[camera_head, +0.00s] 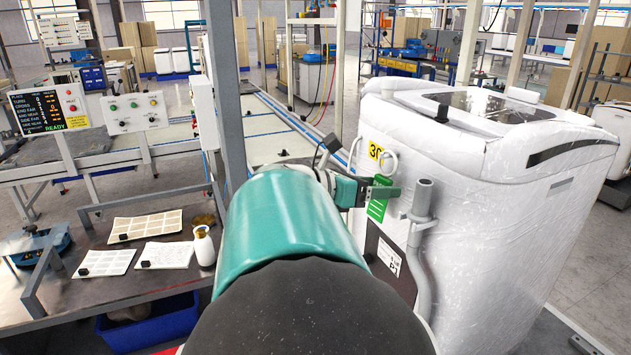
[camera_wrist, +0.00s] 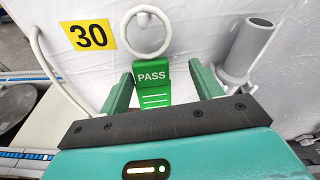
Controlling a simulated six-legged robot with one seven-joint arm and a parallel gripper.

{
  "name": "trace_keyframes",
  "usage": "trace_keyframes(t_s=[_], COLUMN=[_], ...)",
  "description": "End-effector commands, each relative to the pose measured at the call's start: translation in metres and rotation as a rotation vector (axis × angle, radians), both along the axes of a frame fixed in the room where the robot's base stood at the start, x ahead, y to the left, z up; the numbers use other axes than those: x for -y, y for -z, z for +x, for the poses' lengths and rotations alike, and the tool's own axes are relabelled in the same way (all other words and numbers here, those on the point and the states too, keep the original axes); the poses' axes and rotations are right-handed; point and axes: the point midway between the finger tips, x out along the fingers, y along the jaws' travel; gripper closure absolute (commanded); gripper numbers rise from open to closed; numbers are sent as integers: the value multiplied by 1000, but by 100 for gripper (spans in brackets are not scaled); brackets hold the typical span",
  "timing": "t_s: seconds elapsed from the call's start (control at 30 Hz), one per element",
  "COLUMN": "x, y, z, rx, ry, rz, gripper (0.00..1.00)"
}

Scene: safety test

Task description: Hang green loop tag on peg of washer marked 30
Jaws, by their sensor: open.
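The washer (camera_head: 490,190) on the right is white and carries a yellow label marked 30 (camera_head: 376,151), which also shows in the wrist view (camera_wrist: 88,35). The green tag (camera_head: 379,205) reads PASS in the wrist view (camera_wrist: 152,76). Its white ring (camera_wrist: 142,33) stands above it, close to the washer's face, right of the label. My gripper (camera_wrist: 162,72) is open, with one finger on each side of the tag and gaps showing between.
A grey upright pipe (camera_head: 422,205) stands close right of the tag and also shows in the wrist view (camera_wrist: 245,52). A metal post (camera_head: 228,100) rises left of my arm. A bench (camera_head: 110,285) with cards and a bottle (camera_head: 204,245) is at left.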

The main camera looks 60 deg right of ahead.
Motion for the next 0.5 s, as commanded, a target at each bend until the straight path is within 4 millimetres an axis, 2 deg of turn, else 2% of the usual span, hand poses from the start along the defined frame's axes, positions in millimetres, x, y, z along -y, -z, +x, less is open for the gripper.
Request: trace_keyframes(t_s=[0.3,0.5], x=[-51,-77], y=[-15,-22], z=[46,69], rx=[1,-1], ry=[-5,-2], rz=[-2,-1], gripper=[35,35])
